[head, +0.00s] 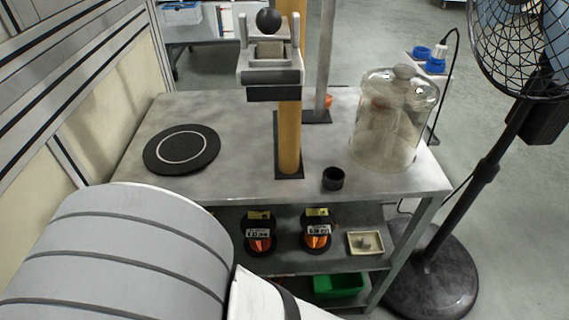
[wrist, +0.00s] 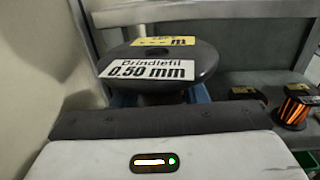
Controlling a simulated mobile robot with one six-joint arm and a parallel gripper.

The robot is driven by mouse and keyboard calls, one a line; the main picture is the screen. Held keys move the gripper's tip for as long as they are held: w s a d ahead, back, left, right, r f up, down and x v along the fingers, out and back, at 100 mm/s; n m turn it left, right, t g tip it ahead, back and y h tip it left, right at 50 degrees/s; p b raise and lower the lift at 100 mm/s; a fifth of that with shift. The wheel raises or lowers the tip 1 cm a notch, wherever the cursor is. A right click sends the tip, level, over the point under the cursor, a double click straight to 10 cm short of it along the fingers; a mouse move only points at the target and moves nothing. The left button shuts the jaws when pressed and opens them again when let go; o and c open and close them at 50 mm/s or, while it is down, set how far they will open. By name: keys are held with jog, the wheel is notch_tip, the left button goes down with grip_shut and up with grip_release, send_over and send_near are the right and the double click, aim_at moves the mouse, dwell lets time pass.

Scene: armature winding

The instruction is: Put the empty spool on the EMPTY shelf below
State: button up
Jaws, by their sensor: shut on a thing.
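The spool (wrist: 160,62), a dark grey disc with a white "Brindlefil 0.50 mm" label and a yellow tag, is in my gripper (wrist: 160,97) in the wrist view. Blue finger parts show at both sides under its upper flange. Its core and lower flange are mostly hidden. In the head view my arm covers the gripper and spool. The shelf (head: 285,267) under the tabletop bears two spools with orange-red wire, (head: 258,240) and (head: 317,237). These stand to the right of the held spool in the wrist view. I cannot read any EMPTY mark.
A small tray (head: 366,243) stands at the shelf's right end, and a green bin (head: 338,285) sits lower. The tabletop (head: 235,170) bears a black disc (head: 181,149), a post (head: 288,140), a black cup (head: 333,179) and a glass jar (head: 393,120). A fan (head: 490,170) stands right.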

notch_tip(320, 180, down, 14)
jog(key=a+m+h, duration=0.2)
jog(key=h, duration=0.1)
jog(key=s+d+f+m+g+h, duration=0.1)
jog(key=d+f+m+h, duration=0.2)
jog(key=f, duration=0.7)
jog(key=s+d+f+m+h, duration=0.1)
jog(key=d+f+h, duration=0.3)
jog(key=f, duration=0.6)
jog(key=s+d+f+m+g+h, duration=0.1)
jog(key=d+f, duration=0.4)
jog(key=f, duration=0.4)
jog(key=w+a+b, duration=0.2)
jog(key=w+b, duration=0.4)
jog(key=w, duration=1.3)
jog(key=f+b, duration=0.1)
jog(key=f, duration=0.1)
jog(key=f+b, duration=0.1)
jog(key=f, duration=0.1)
jog(key=f+b, duration=0.2)
jog(key=f, duration=0.1)
jog(key=shift+w, duration=0.3)
jog(key=shift+w+f+b, duration=0.2)
jog(key=shift+f+b, duration=0.05)
jog(key=shift+b, duration=0.1)
jog(key=shift+r, duration=0.1)
